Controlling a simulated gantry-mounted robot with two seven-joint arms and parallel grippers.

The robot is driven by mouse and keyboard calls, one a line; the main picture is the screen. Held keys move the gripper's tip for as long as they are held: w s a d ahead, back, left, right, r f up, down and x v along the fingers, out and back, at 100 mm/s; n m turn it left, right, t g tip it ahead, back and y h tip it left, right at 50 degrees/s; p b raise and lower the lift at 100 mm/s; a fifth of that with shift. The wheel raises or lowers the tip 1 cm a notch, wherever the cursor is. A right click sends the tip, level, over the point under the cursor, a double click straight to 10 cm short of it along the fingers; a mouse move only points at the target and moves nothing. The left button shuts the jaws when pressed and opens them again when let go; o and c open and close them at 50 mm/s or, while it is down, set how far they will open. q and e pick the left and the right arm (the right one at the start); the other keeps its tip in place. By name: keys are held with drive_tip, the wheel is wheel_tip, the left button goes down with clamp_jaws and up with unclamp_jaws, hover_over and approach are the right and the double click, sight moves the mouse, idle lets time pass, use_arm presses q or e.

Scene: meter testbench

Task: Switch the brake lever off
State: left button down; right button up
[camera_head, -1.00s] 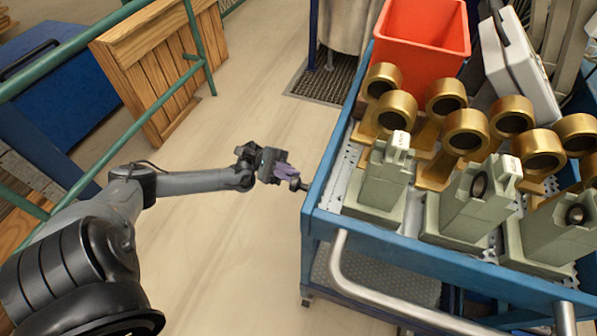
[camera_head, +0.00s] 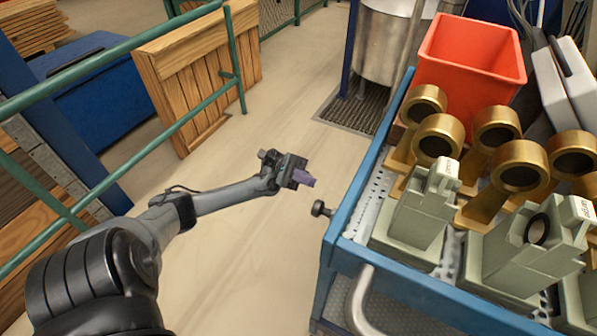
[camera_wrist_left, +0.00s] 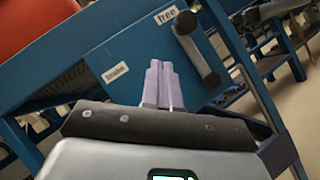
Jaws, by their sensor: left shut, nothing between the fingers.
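The brake lever (camera_head: 321,209) shows in the head view as a small dark knob sticking out from the left side of the blue cart. In the left wrist view, the lever (camera_wrist_left: 197,52) is a grey arm with a dark handle, slanting down and right from its pivot. A "free" label (camera_wrist_left: 166,15) is just left of the pivot, and a second label (camera_wrist_left: 115,72), seemingly "braked", is further left and lower. My left gripper (camera_head: 304,178) has purple fingers, shut and empty, above and left of the knob, apart from it. The fingers (camera_wrist_left: 161,88) also show in the wrist view. My right gripper is not seen.
The blue cart (camera_head: 340,222) holds grey-green blocks, several brass rings and a red bin (camera_head: 470,55). A metal handle (camera_head: 362,300) sticks out at its front. A green railing (camera_head: 232,70) and wooden crate (camera_head: 190,80) stand left. The floor between is clear.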

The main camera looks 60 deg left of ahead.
use_arm(q)
drive_tip(key=v, duration=0.2)
drive_tip(key=b+v, duration=0.1)
drive_tip(key=v, duration=0.1)
drive_tip(key=shift+w+a+r, duration=0.2)
drive_tip(key=shift+w+a, duration=0.05)
drive_tip(key=shift+a, duration=0.3)
drive_tip(key=shift+d, duration=0.1)
drive_tip(key=shift+w, duration=0.1)
